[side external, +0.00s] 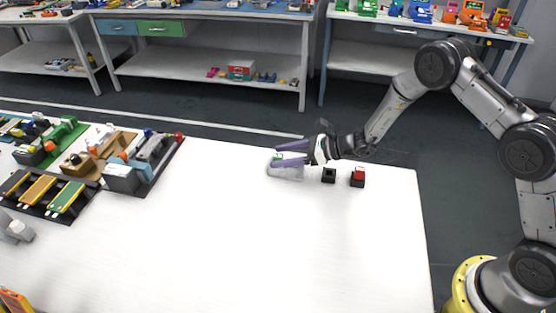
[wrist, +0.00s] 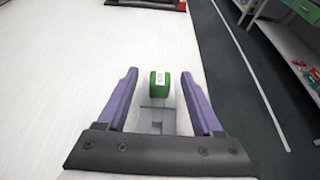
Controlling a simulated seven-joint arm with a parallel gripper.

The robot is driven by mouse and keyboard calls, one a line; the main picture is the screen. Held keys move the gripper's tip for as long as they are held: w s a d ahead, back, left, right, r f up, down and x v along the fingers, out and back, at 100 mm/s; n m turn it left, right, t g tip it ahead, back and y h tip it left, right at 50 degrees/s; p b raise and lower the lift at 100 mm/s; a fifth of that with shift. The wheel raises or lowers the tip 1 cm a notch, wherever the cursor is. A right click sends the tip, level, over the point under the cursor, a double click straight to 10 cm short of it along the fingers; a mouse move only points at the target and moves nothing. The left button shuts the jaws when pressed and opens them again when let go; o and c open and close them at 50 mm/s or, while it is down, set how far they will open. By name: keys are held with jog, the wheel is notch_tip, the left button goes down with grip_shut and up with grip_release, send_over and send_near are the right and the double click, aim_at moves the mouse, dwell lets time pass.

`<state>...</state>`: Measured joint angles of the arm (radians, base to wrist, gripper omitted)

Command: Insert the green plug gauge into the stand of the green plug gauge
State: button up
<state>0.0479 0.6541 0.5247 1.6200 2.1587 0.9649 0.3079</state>
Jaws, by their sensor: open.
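The green plug gauge shows as a green block with a white printed label in the wrist view (wrist: 160,83), and as a small green patch in the side view (side external: 277,157). It sits at a pale grey block (side external: 286,172), partly hidden by my fingers in the side view. My gripper (wrist: 160,75) is open, its two purple fingers on either side of the green block with gaps at both sides. It also shows in the side view (side external: 277,154). A small black block (side external: 328,175) with a dark top opening stands to the right; I cannot tell for certain which block is the green gauge's stand.
A red-topped black block (side external: 358,177) stands right of the black block. Dark trays with battery-like parts and fixtures (side external: 110,160) fill the table's left side. The white table (side external: 300,245) is clear in front. Shelved benches stand behind, across the floor.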

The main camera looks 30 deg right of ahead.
grip_shut()
jog(key=shift+r, duration=0.15)
jog(key=shift+r, duration=0.55)
notch_tip(320, 180, up, 2)
jog(key=shift+r, duration=0.15)
jog(key=s+d+r, duration=0.3)
jog(key=s+r, duration=0.7)
jog(key=s, duration=0.3)
jog(key=w+d+f, duration=0.2)
jog(key=d+f, duration=0.2)
jog(key=d, duration=0.3)
jog(key=shift+w+d+f, duration=0.15)
jog(key=shift+w+f, duration=0.2)
